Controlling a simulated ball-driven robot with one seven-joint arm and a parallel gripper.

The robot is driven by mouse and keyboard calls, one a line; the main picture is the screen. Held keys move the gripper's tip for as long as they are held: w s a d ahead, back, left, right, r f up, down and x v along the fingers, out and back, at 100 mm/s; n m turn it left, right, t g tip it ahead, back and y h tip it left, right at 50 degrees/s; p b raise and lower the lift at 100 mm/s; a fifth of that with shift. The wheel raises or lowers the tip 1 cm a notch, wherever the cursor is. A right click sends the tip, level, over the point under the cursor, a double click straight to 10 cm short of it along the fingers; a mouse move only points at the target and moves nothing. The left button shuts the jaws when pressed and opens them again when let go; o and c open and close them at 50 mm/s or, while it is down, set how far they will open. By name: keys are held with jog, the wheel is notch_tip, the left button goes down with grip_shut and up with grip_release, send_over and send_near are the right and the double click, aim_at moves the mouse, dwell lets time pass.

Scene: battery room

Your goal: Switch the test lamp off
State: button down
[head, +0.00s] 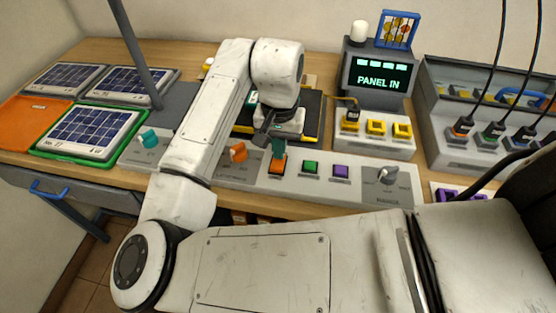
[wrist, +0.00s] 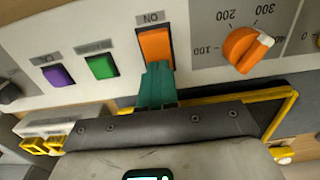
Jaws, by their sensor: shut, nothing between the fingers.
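My gripper (head: 279,150) is shut, its teal fingertips pointing down at the orange switch (head: 277,166) on the front panel. In the wrist view the shut fingertips (wrist: 157,75) overlap the near end of the orange switch (wrist: 154,45). I cannot tell whether they touch it. A small label by the switch seems to read ON or NO. A green switch (head: 310,168) and a purple switch (head: 341,171) sit to its right in the head view. No thing is plainly marked as the test lamp; a white dome (head: 359,31) stands on the display unit.
An orange dial (head: 238,152) is left of the orange switch, and a grey knob (head: 387,175) is at the panel's right. A screen (head: 381,78) reads PANEL IN. Yellow sockets (head: 376,127) stand behind the panel. Solar panels (head: 92,131) lie at the left. Cables hang at the right.

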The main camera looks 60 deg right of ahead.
notch_tip(320, 180, up, 7)
jog(key=p, duration=0.6)
jog(key=shift+p, duration=0.4)
dwell(0.5)
